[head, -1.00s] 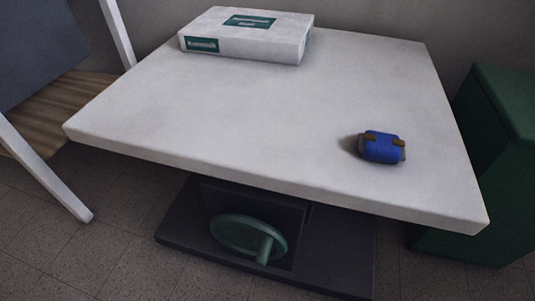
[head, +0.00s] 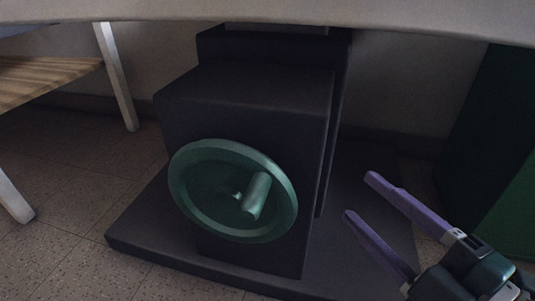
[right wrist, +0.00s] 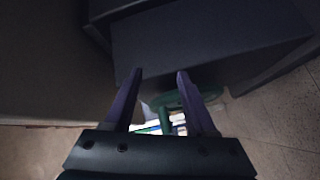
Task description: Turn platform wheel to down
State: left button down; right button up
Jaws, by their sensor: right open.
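The green platform wheel (head: 184,208) is mounted on the front of a dark pedestal box (head: 240,100) under the table. Its round handle knob (head: 257,194) sticks out a little right of the wheel's middle. My right gripper (head: 357,196) is open and empty, to the right of the wheel and apart from it, with its purple fingers pointing up and left. In the right wrist view the fingers (right wrist: 160,75) are spread, and the wheel (right wrist: 205,90) shows partly hidden behind the right finger. My left gripper is not in view.
The pale tabletop's edge (head: 300,20) spans the top of the head view, above the wheel. A dark base plate (head: 150,245) lies on the tiled floor. A green cabinet (head: 495,130) stands at right. A white-legged wooden bench (head: 50,85) stands at left.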

aim_at(261, 206)
jog(key=s+a+n+g+y, duration=0.4)
jog(key=s+a+n+y, duration=0.15)
jog(key=n+y, duration=0.3)
jog(key=shift+n+h, duration=0.25)
jog(key=shift+h, duration=0.1)
jog(key=b+x, duration=0.1)
jog(key=x, duration=0.2)
jog(key=b+x, duration=0.1)
jog(key=x, duration=0.2)
jog(key=b+x, duration=0.1)
jog(key=x, duration=0.2)
jog(key=shift+r+b, duration=0.3)
jog(key=shift+f, duration=0.1)
jog(key=c, duration=0.9)
jog(key=shift+f, duration=0.1)
